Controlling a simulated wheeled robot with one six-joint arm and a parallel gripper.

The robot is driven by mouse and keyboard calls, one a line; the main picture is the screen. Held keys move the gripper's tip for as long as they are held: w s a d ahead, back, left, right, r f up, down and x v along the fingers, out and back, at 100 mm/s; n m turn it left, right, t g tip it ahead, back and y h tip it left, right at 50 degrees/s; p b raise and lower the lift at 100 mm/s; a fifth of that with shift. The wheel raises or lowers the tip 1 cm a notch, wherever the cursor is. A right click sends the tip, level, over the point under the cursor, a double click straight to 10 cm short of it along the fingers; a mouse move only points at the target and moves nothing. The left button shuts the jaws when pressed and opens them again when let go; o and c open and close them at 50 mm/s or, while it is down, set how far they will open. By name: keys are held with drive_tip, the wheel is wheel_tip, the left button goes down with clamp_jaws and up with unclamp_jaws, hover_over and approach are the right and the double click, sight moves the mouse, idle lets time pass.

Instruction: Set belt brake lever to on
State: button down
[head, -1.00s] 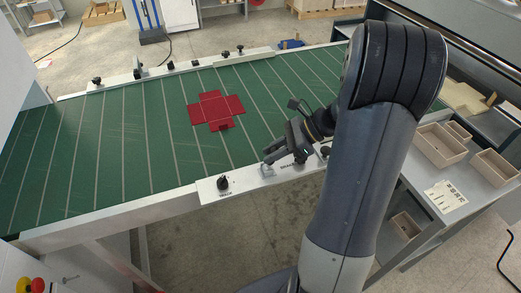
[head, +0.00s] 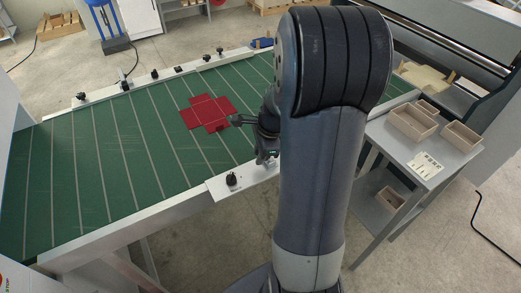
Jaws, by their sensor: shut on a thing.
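The belt brake lever sits on the white control plate (head: 222,188) along the conveyor's near rail. My gripper (head: 265,158) is down at this plate, right of a black knob (head: 232,180). It is shut on what appears to be the lever, which is largely hidden by the fingers and my arm. The lever's exact position cannot be read.
A red unfolded box blank (head: 208,113) lies flat on the green belt (head: 120,150), beyond my gripper. Several black knobs line the far rail. A grey side table (head: 420,155) with wooden trays stands at the right.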

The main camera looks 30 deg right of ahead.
drive_tip(key=shift+a+f+h, duration=0.15)
drive_tip(key=shift+h, duration=0.15)
drive_tip(key=c, duration=1.3)
unclamp_jaws()
drive_tip(key=shift+o, duration=0.2)
drive_tip(key=v, duration=1.1)
drive_tip(key=shift+b, duration=0.3)
drive_tip(key=shift+f, duration=0.1)
drive_tip(key=x, duration=1)
drive_tip(key=shift+w+f+p, duration=0.1)
drive_tip(key=shift+f+p, duration=0.2)
drive_tip(key=shift+f, duration=0.05)
drive_tip(key=shift+r, duration=0.1)
